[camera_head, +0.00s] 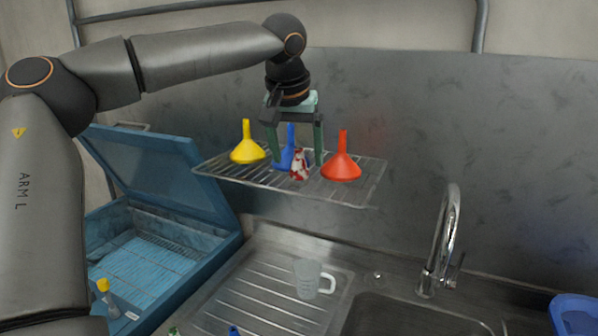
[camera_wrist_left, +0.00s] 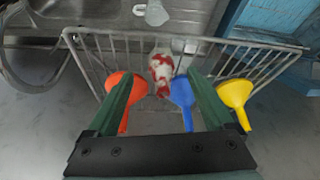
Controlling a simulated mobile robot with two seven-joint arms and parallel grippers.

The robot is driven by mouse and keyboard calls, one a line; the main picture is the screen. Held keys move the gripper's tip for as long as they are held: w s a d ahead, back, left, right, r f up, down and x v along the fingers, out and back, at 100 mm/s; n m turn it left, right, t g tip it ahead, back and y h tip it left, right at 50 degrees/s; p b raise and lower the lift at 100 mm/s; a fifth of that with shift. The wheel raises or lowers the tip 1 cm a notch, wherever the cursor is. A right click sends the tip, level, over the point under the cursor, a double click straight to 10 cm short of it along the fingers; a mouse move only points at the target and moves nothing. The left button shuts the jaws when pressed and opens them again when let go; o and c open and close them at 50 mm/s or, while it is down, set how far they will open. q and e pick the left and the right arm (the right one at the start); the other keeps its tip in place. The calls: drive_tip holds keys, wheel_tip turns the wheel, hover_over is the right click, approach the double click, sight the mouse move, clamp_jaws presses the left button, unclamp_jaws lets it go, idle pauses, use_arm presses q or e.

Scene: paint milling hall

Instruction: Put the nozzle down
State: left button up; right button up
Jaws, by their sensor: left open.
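A small white piece with red stains, which I take as the nozzle (camera_head: 299,165), is on the wire rack (camera_head: 345,196) on the back wall, among the funnels. In the left wrist view the nozzle (camera_wrist_left: 161,70) shows between and just beyond my fingertips. My left gripper (camera_head: 295,160) reaches down over the rack with its fingers apart, one on each side of the nozzle and the blue funnel (camera_head: 291,145). Whether the nozzle's underside rests fully on the wires is hard to tell. My right gripper is not in view.
A yellow funnel (camera_head: 246,150) and a red-orange funnel (camera_head: 341,168) stand on the rack close beside my fingers. Below are an open blue box (camera_head: 160,225), a clear measuring jug (camera_head: 307,279) on the drainboard, a tap (camera_head: 446,235) and a sink.

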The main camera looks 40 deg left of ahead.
sight(297, 159)
use_arm(q)
drive_tip(key=x, duration=0.4)
drive_tip(key=shift+w+a+r, duration=0.1)
drive_tip(key=shift+w+a, duration=0.05)
drive_tip(key=shift+a, duration=0.1)
drive_tip(key=shift+r, duration=0.1)
clamp_jaws()
